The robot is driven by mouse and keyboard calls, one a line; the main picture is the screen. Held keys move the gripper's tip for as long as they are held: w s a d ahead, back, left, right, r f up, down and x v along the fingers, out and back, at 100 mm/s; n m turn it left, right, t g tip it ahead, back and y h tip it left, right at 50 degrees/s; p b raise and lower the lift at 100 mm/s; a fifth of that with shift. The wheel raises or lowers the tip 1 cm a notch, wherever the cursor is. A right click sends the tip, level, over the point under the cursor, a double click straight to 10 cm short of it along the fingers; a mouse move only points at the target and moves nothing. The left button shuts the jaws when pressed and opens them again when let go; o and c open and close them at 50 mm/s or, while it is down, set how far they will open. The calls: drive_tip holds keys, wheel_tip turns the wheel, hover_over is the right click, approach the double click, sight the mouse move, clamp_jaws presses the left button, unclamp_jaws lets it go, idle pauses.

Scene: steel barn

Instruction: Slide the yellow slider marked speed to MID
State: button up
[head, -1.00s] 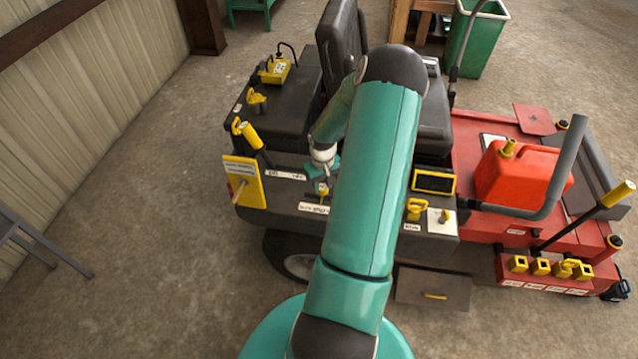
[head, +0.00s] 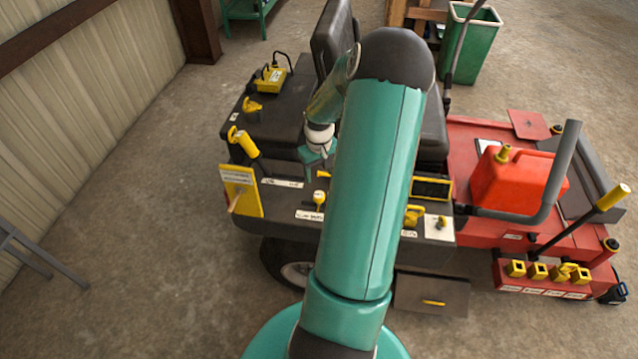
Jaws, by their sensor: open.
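A small yellow knob (head: 319,197) stands on the near side of the dark console, just above a white label (head: 310,215). It looks like the speed slider, but the print is too small to read, so I cannot tell its setting. My gripper (head: 317,169) is open and empty, above and behind the knob in the picture and apart from it. A second small yellow part (head: 323,175) shows right by my fingers. My upper arm hides the console to the right of the knob.
A yellow lever (head: 246,143) and a yellow upright plate (head: 241,190) stand at the console's left end. A yellow-framed panel (head: 432,188) and a yellow handle (head: 413,215) are to the right. A red fuel can (head: 518,178) sits farther right. Open floor lies left.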

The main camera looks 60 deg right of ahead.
wheel_tip(320, 180, up, 4)
drive_tip(key=shift+r, duration=0.1)
idle(0.6)
